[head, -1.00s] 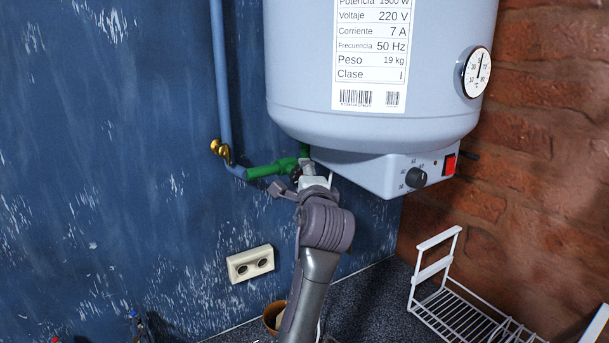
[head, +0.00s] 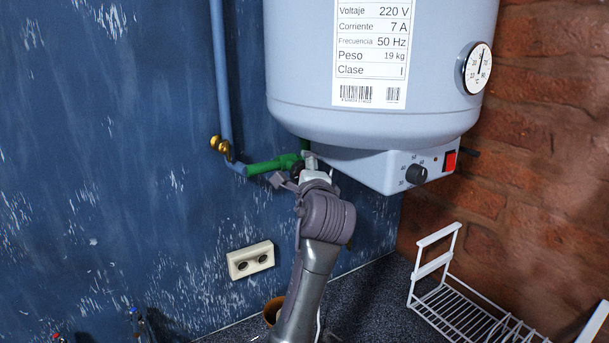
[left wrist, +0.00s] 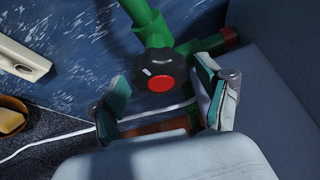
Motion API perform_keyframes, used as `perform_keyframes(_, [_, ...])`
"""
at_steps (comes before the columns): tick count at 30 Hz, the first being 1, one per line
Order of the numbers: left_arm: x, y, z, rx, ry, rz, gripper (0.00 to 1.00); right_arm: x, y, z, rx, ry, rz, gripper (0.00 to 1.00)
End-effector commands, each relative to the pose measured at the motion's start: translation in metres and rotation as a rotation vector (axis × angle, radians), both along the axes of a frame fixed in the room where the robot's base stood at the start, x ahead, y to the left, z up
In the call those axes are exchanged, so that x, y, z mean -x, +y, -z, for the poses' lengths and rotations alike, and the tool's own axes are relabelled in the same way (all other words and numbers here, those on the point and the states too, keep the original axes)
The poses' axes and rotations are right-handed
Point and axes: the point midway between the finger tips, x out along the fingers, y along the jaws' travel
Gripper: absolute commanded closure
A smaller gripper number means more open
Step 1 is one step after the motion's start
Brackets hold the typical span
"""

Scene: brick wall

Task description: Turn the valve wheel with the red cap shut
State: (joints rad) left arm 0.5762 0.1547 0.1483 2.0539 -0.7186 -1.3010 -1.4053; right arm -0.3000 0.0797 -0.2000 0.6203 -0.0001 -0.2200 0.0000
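The valve wheel (left wrist: 148,66) is a black knob with a round red cap (left wrist: 160,84), on a green pipe (left wrist: 147,27) in the left wrist view. My left gripper (left wrist: 163,94) is open, with one teal-padded finger low on each side of the wheel; I cannot tell whether either touches it. In the head view my left gripper (head: 297,172) is just under the boiler, at the end of the green pipe (head: 270,166), and mostly hides the wheel. My right gripper is not in view.
The white boiler (head: 370,125) hangs close above my left gripper. A brass-fitted blue pipe (head: 222,90) runs down the blue wall at left. A wall socket (head: 250,261), a brown pot (head: 272,312) and a white wire rack (head: 465,300) are lower down.

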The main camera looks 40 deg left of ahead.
Motion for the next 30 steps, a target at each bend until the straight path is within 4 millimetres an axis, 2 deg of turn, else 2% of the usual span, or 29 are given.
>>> perform_keyframes(7, [0.000, -0.001, -0.001, -0.001, -0.002, 0.001, 0.22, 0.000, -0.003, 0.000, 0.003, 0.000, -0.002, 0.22])
perform_keyframes(11, [0.006, -0.009, -0.001, 0.000, -0.002, 0.003, 0.22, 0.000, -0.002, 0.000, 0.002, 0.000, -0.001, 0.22])
perform_keyframes(24, [0.059, -0.077, -0.008, 0.002, -0.003, 0.004, 0.22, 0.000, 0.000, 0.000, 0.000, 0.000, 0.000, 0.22])
perform_keyframes(30, [0.072, -0.092, -0.009, 0.001, 0.001, 0.001, 0.22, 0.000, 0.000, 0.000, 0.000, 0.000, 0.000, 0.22])
